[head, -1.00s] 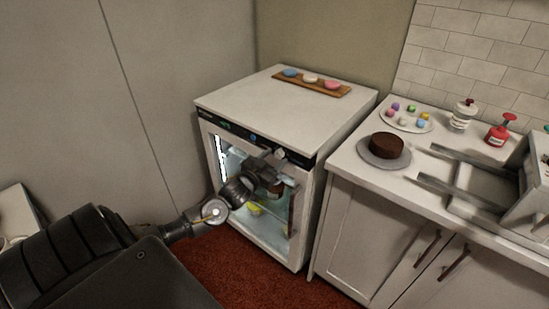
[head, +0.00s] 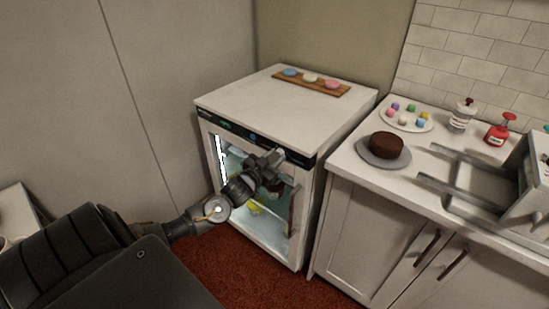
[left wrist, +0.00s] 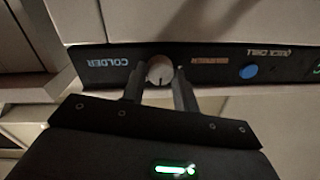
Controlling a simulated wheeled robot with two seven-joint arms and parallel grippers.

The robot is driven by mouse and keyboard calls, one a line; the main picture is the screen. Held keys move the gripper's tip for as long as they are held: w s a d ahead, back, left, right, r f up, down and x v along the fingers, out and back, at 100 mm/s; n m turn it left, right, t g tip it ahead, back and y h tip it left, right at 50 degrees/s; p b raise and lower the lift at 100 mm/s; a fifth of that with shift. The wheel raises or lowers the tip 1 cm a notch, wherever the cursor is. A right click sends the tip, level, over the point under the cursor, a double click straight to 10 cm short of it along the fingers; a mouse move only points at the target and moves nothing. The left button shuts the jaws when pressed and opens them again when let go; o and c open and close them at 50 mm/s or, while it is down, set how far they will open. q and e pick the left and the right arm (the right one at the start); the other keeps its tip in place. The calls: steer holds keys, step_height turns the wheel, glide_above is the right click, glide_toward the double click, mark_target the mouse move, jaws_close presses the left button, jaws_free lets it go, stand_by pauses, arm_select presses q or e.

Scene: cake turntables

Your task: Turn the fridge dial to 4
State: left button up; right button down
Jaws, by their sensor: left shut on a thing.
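The fridge (head: 305,210) is a white cabinet with a glass door and a black control strip along its top front edge. Its dial (left wrist: 160,70) is a round pale knob on that strip, next to the word COLDER. My left gripper (head: 276,157) is at the strip, in front of the dial. In the left wrist view, my left gripper (left wrist: 161,78) has a finger on each side of the dial and is shut on it. In the head view the gripper mostly covers the dial. I cannot read any numbers around it. My right gripper is not in view.
A wooden board (head: 312,81) with coloured round pieces lies on the fridge top. On the counter at right are a chocolate cake (head: 387,145), a plate of small coloured pieces (head: 406,122), a red bottle (head: 497,134) and a grey frame (head: 462,152). A blue button (left wrist: 249,71) is on the strip.

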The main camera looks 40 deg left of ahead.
arm_select(q)
steer(key=shift+m, duration=0.8)
steer(key=m+p, duration=0.1)
steer(key=m, duration=0.4)
steer(key=shift+m, duration=0.4)
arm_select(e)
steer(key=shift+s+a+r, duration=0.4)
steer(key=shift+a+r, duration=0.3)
arm_select(q)
steer(key=shift+f+p, duration=0.1)
steer(key=shift+p, duration=0.2)
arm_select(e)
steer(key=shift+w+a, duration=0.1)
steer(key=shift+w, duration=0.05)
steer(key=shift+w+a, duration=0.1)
arm_select(q)
steer(key=o, duration=1)
steer(key=shift+c, duration=0.2)
steer(key=s+b, duration=0.1)
steer(key=s, duration=0.9)
steer(key=shift+s+d+f, duration=0.15)
steer(key=shift+s+d, duration=0.2)
steer(key=shift+s, duration=0.05)
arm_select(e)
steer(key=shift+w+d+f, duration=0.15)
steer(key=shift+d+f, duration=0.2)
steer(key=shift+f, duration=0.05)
